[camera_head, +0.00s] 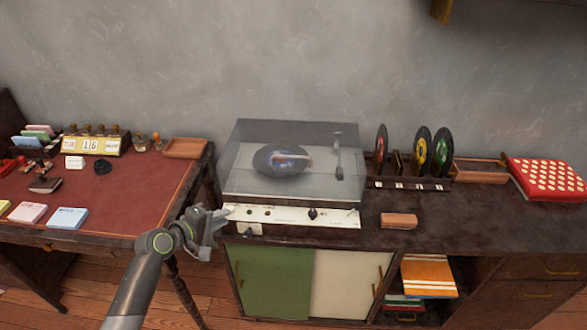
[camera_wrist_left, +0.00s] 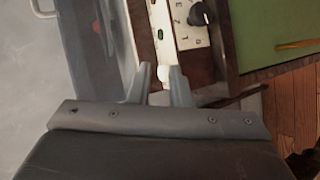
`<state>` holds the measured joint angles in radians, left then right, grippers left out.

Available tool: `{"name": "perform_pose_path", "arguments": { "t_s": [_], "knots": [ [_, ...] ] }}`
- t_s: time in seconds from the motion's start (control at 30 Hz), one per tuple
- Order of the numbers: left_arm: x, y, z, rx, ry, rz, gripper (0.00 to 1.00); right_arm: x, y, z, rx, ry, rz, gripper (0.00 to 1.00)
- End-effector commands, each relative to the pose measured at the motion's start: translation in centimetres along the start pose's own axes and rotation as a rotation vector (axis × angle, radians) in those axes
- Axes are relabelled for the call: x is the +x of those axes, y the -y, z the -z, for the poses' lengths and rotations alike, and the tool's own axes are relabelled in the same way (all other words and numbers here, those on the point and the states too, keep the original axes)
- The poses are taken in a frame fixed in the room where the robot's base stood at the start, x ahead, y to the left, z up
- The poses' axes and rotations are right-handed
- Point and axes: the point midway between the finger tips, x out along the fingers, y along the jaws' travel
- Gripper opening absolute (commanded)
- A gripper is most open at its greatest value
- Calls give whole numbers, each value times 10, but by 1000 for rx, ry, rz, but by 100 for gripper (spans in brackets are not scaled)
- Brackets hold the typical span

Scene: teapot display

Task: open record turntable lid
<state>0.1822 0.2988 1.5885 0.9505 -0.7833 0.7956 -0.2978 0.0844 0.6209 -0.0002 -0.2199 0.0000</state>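The record turntable (camera_head: 290,216) stands on the dark cabinet, its cream front panel carrying knobs. Its clear grey lid (camera_head: 315,135) is down over a black record (camera_head: 270,160) and the tonearm (camera_head: 339,160). My left gripper (camera_head: 222,215) is at the front left corner of the turntable, below the lid's left side. In the left wrist view, the gripper (camera_wrist_left: 163,78) has its fingers apart, with a small white part showing between the tips. Whether the fingers touch it I cannot tell. The lid (camera_wrist_left: 95,45) lies left of the front panel (camera_wrist_left: 180,25) there. My right gripper is not in view.
A red-topped desk (camera_head: 120,190) with cards and stamps stands at left. Upright records (camera_head: 421,152), a wooden tray (camera_head: 480,170), a red dotted box (camera_head: 548,180) and a small brown block (camera_head: 398,221) are right of the turntable. The wall is behind.

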Motion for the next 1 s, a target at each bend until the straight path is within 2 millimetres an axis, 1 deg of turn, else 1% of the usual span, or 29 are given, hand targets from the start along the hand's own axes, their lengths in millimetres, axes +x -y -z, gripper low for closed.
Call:
{"name": "perform_pose_path", "arguments": {
  "t_s": [0.03,0.1,0.2,0.3,0.37,0.47,0.57,0.73,1.0],
  "knots": [
    [-1,-38,-4,-23,44,-80,18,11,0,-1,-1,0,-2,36],
    [-9,-81,-15,-62,112,-159,18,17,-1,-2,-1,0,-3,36],
    [-21,-123,-30,-96,196,-231,18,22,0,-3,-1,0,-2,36],
    [-29,-144,-40,-115,245,-265,18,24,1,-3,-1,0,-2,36],
    [-29,-151,-43,-121,258,-273,18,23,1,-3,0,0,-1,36],
    [-22,-156,-46,-126,263,-276,18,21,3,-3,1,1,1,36],
    [-7,-161,-50,-126,264,-276,18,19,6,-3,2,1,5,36],
    [28,-171,-58,-125,262,-275,18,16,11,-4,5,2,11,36],
    [76,-184,-70,-124,261,-273,18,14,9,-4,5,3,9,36]
  ]
}}
